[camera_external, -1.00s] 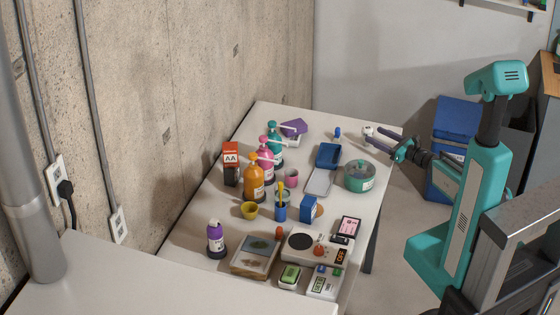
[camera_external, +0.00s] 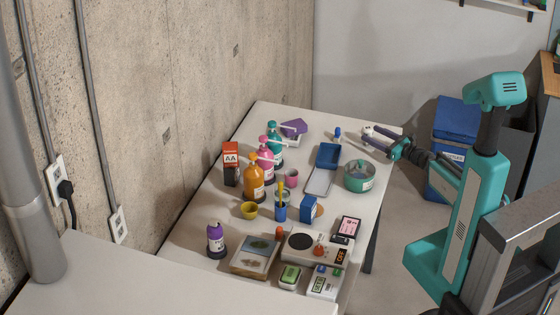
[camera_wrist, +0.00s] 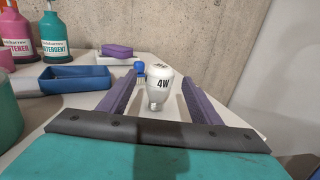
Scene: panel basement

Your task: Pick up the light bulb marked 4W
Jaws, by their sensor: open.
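The white light bulb marked 4W (camera_wrist: 159,88) stands upright between the two purple fingers of my gripper (camera_wrist: 160,98) in the wrist view, with its dome up. The fingers are open, with a gap on each side of the bulb. In the external view my gripper (camera_external: 378,139) is at the right back edge of the table, and the bulb (camera_external: 367,131) is barely visible among the fingers there.
A blue-capped small item (camera_wrist: 140,68) stands just behind and left of the bulb. A green pot (camera_external: 359,176) stands nearer on the table. Bottles (camera_external: 265,155) line the wall side.

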